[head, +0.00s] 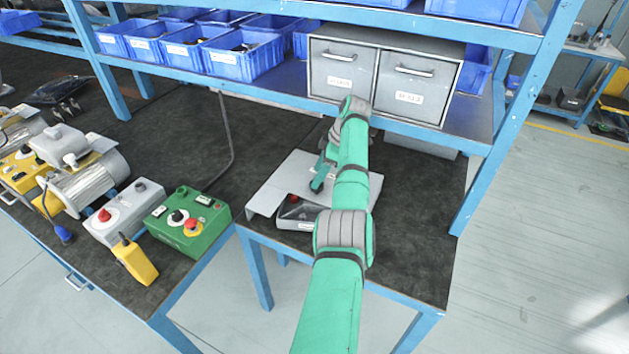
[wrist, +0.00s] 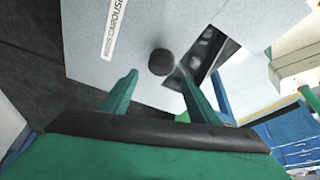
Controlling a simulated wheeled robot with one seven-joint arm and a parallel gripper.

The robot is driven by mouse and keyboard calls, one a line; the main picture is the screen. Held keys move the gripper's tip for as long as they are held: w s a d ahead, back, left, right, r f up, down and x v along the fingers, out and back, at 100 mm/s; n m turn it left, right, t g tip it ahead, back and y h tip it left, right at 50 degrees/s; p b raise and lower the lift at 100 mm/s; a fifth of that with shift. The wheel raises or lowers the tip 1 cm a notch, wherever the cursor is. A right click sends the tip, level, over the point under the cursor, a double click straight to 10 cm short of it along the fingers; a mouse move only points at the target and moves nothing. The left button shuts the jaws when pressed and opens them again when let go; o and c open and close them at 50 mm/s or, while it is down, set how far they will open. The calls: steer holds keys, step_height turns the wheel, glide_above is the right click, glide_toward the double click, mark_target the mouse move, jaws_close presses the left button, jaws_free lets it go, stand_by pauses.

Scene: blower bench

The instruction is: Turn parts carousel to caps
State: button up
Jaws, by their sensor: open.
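The parts carousel (head: 262,197) is a light grey flat-topped housing on the dark bench, partly hidden behind my arm in the head view. In the wrist view the housing (wrist: 90,60) carries a white label reading "CAROUSEL" and a round black knob (wrist: 161,62). Beside the knob is a dark window (wrist: 206,48) with parts or compartments inside. What lies in it is too small to identify. My gripper (wrist: 155,78) is open and empty, its green fingers to either side of the knob, which shows just beyond the tips. In the head view my gripper (head: 319,178) is over the housing.
A grey two-drawer cabinet (head: 384,75) stands on the blue shelf behind my arm. Blue bins (head: 240,55) line the shelf. A green control box (head: 188,222) and a grey box with a red button (head: 125,212) are on the left bench. Bench right of the carousel is clear.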

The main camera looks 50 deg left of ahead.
steer(key=s+d+r, duration=0.9)
steer(key=d, duration=0.1)
steer(key=shift+s, duration=0.4)
stand_by(0.4)
steer(key=shift+a+r, duration=0.1)
